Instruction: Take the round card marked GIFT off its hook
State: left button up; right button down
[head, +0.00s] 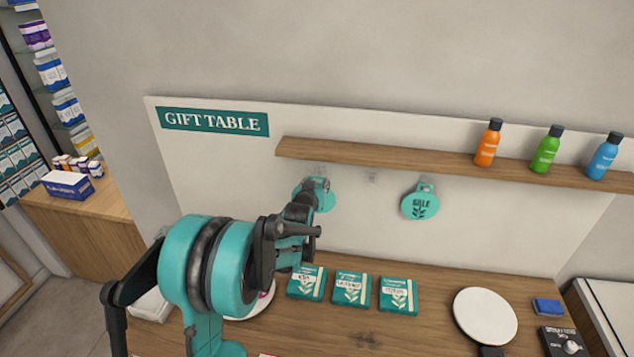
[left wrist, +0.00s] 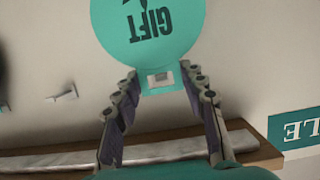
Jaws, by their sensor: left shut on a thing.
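The round teal card marked GIFT (left wrist: 150,28) fills the top of the left wrist view, its lettering upside down there. In the head view the card (head: 328,203) hangs in front of the white back panel, partly hidden by my left gripper (head: 314,190). In the left wrist view my left gripper (left wrist: 158,78) has a finger on each side of the card's tab and is shut on the card. A small pale piece shows at the tab; I cannot tell whether the hook still passes through it. My right gripper is not in view.
A second round teal card (head: 420,203) hangs to the right, with an empty hook (head: 372,178) between. A wooden shelf (head: 390,153) with orange, green and blue bottles runs above. Three teal packets (head: 351,290) and a round white disc (head: 485,316) lie on the wooden counter below.

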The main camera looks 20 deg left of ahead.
pick_arm(q)
jog(key=shift+s+d, duration=0.1)
jog(key=shift+s, duration=0.35)
